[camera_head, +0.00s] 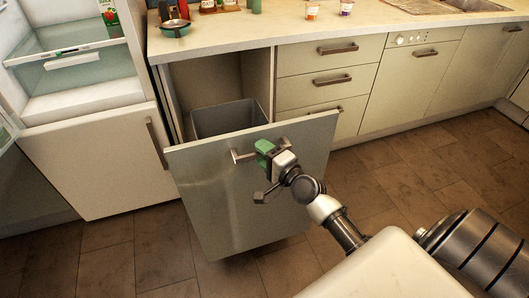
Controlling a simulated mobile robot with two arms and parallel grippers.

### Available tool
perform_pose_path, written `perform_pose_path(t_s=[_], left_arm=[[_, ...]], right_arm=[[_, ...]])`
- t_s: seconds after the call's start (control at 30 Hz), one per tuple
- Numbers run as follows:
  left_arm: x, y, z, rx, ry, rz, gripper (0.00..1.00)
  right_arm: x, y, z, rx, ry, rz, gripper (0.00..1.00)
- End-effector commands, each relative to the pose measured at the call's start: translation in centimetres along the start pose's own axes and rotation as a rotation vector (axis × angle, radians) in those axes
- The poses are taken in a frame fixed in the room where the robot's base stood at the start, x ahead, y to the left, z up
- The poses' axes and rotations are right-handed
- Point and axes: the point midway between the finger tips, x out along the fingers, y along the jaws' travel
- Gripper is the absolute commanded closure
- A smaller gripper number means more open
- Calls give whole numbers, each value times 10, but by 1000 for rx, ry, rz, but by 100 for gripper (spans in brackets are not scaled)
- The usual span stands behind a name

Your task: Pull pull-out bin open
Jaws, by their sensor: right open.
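The pull-out bin's front panel (221,201) stands out from the cabinet row. Behind it a grey bin (228,118) shows in the open gap under the counter. The panel's bar handle (243,157) is near its top edge. My right gripper (262,152), with green fingertips, is at the handle and overlaps its right part. It is open, and I cannot tell whether the fingers touch the bar. My left gripper is out of view.
An open fridge (75,75) stands at the left, with a closed lower door (95,165). Closed drawers (330,82) and a dishwasher (415,75) are to the right. A pan (174,28) and jars are on the counter (330,25). The tiled floor (420,160) at right is clear.

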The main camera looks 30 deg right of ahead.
Motion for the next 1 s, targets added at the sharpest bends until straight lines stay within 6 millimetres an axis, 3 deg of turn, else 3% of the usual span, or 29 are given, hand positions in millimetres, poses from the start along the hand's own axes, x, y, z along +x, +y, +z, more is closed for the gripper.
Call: perform_pose_path(t_s=[0.17,0.6,0.8,1.0], left_arm=[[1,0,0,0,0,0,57],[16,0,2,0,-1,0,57],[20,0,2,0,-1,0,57],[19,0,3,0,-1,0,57]], right_arm=[[-11,1,0,0,0,2,55],[-90,3,0,-1,-2,3,55],[-106,2,0,0,0,2,55],[-108,0,0,0,0,0,55]])
